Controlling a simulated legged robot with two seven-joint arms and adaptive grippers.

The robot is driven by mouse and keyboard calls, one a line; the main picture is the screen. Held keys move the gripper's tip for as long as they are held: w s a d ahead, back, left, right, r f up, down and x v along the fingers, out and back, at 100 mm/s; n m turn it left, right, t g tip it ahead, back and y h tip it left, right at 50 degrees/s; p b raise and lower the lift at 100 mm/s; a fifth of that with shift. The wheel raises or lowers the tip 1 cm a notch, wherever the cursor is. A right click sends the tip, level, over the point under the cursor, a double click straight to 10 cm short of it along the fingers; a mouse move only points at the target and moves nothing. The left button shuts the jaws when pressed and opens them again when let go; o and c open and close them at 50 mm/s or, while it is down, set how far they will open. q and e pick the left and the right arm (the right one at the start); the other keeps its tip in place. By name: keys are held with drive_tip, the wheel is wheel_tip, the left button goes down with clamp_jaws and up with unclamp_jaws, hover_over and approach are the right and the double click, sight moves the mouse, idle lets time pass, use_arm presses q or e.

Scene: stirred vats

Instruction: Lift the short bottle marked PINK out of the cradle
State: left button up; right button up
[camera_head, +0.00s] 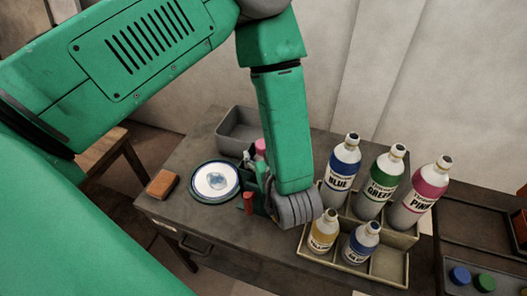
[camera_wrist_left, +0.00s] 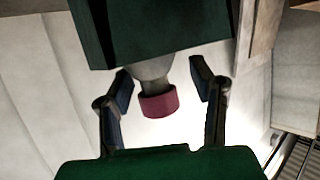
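The pale cradle (camera_head: 390,263) stands at the table's right end. Its back row holds tall bottles marked BLUE (camera_head: 341,172), GREEN (camera_head: 380,184) and PINK (camera_head: 420,195). Its front row holds a short yellow-labelled bottle (camera_head: 323,232) and a short blue-labelled bottle (camera_head: 361,243); the front right compartment looks empty. I cannot identify a short PINK bottle in it. My left gripper (camera_wrist_left: 161,68) has its fingers apart around a grey neck with a dark pink cap (camera_wrist_left: 158,103); a gap shows at the right finger. In the head view my forearm partly hides this gripper (camera_head: 259,182), left of the cradle.
A blue-rimmed white plate (camera_head: 215,181), a brown block (camera_head: 161,184) and a grey bin (camera_head: 238,130) are on the table's left part. A pink-topped item (camera_head: 260,147) is beside my arm. A dark tray with blue (camera_head: 459,275) and green (camera_head: 484,283) caps is at right.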

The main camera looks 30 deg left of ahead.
use_arm(q)
drive_tip(key=shift+s+a+r, duration=0.15)
drive_tip(key=shift+s+a, duration=0.05)
drive_tip(key=shift+s+d+r, duration=0.1)
drive_tip(key=shift+s+d, duration=0.05)
drive_tip(key=v, duration=1.3)
drive_tip(key=shift+d, duration=0.25)
